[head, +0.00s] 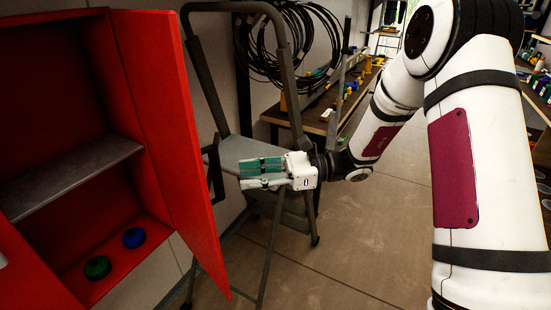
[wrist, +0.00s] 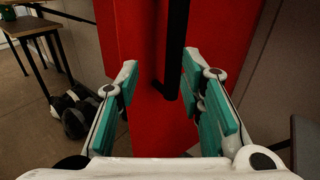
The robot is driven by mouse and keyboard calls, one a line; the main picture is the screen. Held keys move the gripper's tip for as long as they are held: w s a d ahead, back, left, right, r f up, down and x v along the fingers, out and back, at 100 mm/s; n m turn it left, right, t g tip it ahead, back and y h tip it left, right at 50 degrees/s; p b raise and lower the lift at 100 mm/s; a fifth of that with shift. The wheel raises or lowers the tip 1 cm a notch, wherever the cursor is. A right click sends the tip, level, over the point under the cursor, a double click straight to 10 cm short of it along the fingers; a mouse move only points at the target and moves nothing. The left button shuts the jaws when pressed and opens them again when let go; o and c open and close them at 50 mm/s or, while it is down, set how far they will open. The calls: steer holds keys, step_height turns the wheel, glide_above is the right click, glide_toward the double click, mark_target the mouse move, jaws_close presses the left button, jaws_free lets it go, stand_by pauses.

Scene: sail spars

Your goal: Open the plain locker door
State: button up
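The red locker door (head: 165,120) stands swung wide open on the right side of the red locker (head: 58,85). Its dark bar handle (head: 215,168) is on the face turned toward my gripper. My gripper (head: 243,175) is to the right of the handle, apart from it, with its green-padded fingers pointing toward the door. In the wrist view, the fingers (wrist: 160,68) are spread with nothing held. The handle (wrist: 175,50) shows between them in the picture, beyond the fingertips, with the red door (wrist: 135,35) behind.
Inside the locker are a grey shelf (head: 70,178), a green round item (head: 97,267) and a blue one (head: 134,238) below. A grey folding stepladder (head: 207,75) stands close behind my gripper. A workbench (head: 315,110) is at the back. Floor is clear at lower middle.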

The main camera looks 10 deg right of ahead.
mark_target(220, 174)
steer(key=shift+m+t, duration=0.3)
steer(key=shift+m, duration=0.1)
steer(key=a, duration=0.2)
steer(key=w+a, duration=0.1)
steer(key=a, duration=0.1)
steer(key=w+a, duration=0.1)
steer(key=a, duration=0.2)
steer(key=shift+a+f+b, duration=0.1)
steer(key=shift+f+b, duration=0.15)
steer(key=shift+b, duration=0.05)
steer(key=shift+d, duration=0.2)
jaws_close()
